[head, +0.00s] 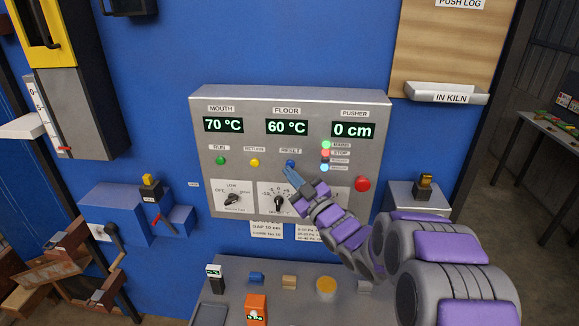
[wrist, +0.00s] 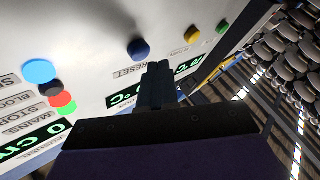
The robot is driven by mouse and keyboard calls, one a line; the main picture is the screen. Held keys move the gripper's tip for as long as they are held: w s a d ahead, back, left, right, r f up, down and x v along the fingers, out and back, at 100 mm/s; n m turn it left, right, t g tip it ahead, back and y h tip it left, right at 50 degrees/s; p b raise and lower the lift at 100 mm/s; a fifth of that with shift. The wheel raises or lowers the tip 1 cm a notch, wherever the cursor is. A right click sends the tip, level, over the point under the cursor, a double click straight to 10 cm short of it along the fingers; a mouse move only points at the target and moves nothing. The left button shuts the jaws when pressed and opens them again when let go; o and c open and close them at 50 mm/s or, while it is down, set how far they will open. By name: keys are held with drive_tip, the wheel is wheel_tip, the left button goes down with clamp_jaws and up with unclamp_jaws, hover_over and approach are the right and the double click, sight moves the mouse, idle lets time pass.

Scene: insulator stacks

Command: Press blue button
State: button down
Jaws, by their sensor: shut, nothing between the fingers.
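The blue button (head: 290,163) sits on the grey control panel (head: 380,110), under the RESET label and below the FLOOR display. In the wrist view the blue button (wrist: 138,49) shows at upper middle, beside its RESET label. My gripper (head: 290,171) is shut and empty, with its tips just below the blue button in the head view. In the wrist view my gripper (wrist: 160,68) points toward the panel, its tips just below and to the right of the button. A small gap shows there; I cannot tell the depth between tips and button.
A green button (head: 221,160) and a yellow button (head: 255,162) are left of it. A red button (head: 362,184) and a column of coloured lamps (head: 326,156) are to the right. A dial (head: 278,201) is just below. A shelf with small blocks (head: 289,282) stands underneath.

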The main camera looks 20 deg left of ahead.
drive_tip(key=shift+w, duration=0.1)
drive_tip(key=shift+w+r, duration=0.1)
drive_tip(key=shift+w, duration=0.15)
drive_tip(key=shift+w+a, duration=0.15)
drive_tip(key=shift+w, duration=0.3)
idle(0.9)
drive_tip(key=shift+s, duration=0.1)
drive_tip(key=shift+s+d, duration=0.2)
drive_tip(key=shift+s, duration=0.6)
drive_tip(key=shift+b, duration=0.3)
